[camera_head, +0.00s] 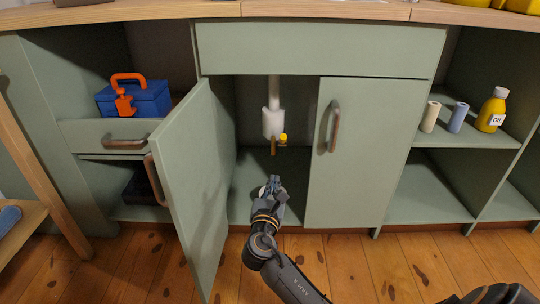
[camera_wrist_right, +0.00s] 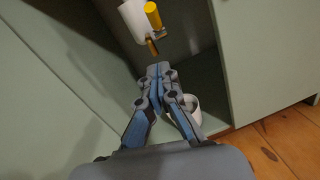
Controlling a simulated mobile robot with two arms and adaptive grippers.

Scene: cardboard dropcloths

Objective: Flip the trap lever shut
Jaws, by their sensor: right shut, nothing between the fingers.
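The white trap (camera_head: 272,122) hangs from a white pipe inside the open sink cabinet. On it sit a yellow knob (camera_head: 283,139) and a brown lever (camera_head: 273,147) that points down. In the right wrist view the yellow knob (camera_wrist_right: 153,14) and the lever (camera_wrist_right: 151,46) show just beyond my fingertips. My right gripper (camera_head: 273,184) is shut and empty, below and in front of the lever. In the right wrist view its closed fingertips (camera_wrist_right: 158,70) look apart from the lever. My left gripper is not in view.
The left cabinet door (camera_head: 195,185) stands open beside my right arm. The right door (camera_head: 350,150) is shut. A white round container (camera_wrist_right: 190,108) is partly hidden behind my fingers on the cabinet floor. A blue toolbox (camera_head: 135,99) and an oil bottle (camera_head: 492,110) stand on side shelves.

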